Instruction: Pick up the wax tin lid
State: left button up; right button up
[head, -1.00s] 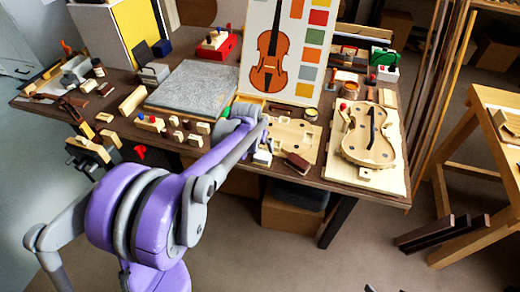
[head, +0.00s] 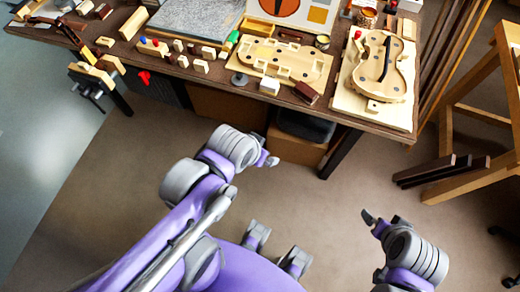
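A small round tin (head: 322,41) with a pale yellowish top stands at the back edge of the violin mould board. A grey disc with a small raised middle (head: 239,79) lies near the bench's front edge, left of the mould board; it may be the wax tin lid, but it is too small to be sure. My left gripper (head: 270,161) is in front of the bench, over the floor and apart from both. My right gripper (head: 369,217) is over the floor at right, also away from the bench. Their finger gaps are not clear.
The bench holds a mould board (head: 285,62), a dark brown block (head: 306,92), a violin body (head: 378,68) on a pale board, a grey stone slab (head: 196,17) and several small blocks. A box (head: 292,150) stands beneath. A wooden stand (head: 468,150) is at right.

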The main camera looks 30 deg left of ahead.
aim_at(239, 80)
jog(key=u, duration=1.35)
